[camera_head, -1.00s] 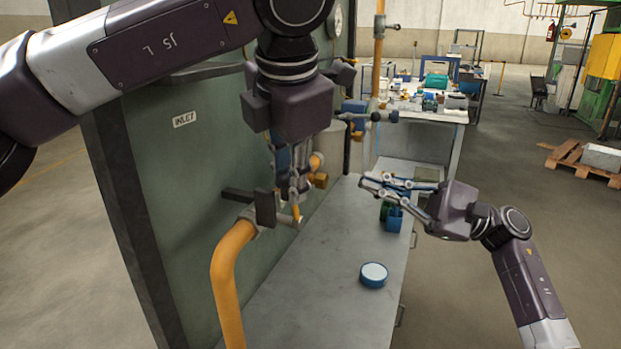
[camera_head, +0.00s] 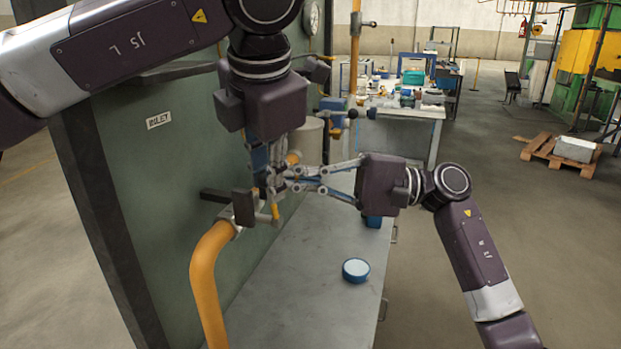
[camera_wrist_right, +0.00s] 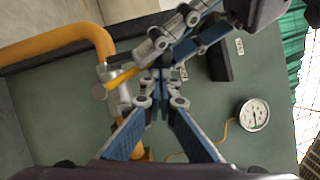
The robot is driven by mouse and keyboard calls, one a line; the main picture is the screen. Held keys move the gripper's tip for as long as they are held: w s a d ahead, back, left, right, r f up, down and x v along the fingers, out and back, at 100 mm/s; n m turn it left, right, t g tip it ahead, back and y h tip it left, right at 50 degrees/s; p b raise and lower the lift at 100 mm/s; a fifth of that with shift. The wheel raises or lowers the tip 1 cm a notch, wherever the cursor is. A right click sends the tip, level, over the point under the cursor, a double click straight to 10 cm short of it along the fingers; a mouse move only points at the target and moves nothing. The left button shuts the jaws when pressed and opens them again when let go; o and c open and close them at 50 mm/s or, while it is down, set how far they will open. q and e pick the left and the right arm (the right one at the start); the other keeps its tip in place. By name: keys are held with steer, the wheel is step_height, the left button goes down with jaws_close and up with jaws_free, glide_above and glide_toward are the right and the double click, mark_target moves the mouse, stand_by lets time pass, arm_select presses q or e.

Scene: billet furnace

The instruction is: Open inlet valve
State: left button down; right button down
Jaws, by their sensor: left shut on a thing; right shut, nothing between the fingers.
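The inlet valve is a grey fitting (camera_head: 232,220) at the top of the orange pipe (camera_head: 205,275), below the INLET label (camera_head: 159,121). Its yellow handle (camera_head: 275,211) shows under my left gripper (camera_head: 268,188), which points down and is shut on it. In the right wrist view the handle (camera_wrist_right: 122,78) reaches to the left gripper's fingertips (camera_wrist_right: 141,64). My right gripper (camera_head: 284,178) reaches in from the right, shut and empty, its tips close beside the left fingers. In the wrist view its tips (camera_wrist_right: 160,78) overlap the left fingers; contact is unclear.
A grey bench (camera_head: 300,285) runs below the green panel (camera_head: 150,200), with a blue round tin (camera_head: 356,270) on it. A gauge (camera_wrist_right: 253,114) sits on the panel. A cluttered table (camera_head: 410,112) stands behind.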

steer(key=shift+s+a, duration=0.1)
stand_by(0.3)
arm_select(q)
steer(key=shift+w+f, duration=0.1)
steer(key=shift+w, duration=0.1)
arm_select(e)
steer(key=shift+s+a+r+n+g+h, duration=0.1)
steer(key=shift+s+a+n+g+h, duration=0.15)
steer(key=shift+s+n, duration=0.3)
arm_select(q)
steer(key=c, duration=1.9)
jaws_free()
steer(key=shift+o, duration=0.9)
steer(key=shift+s, duration=0.15)
arm_select(e)
steer(key=shift+s+d+r, duration=0.1)
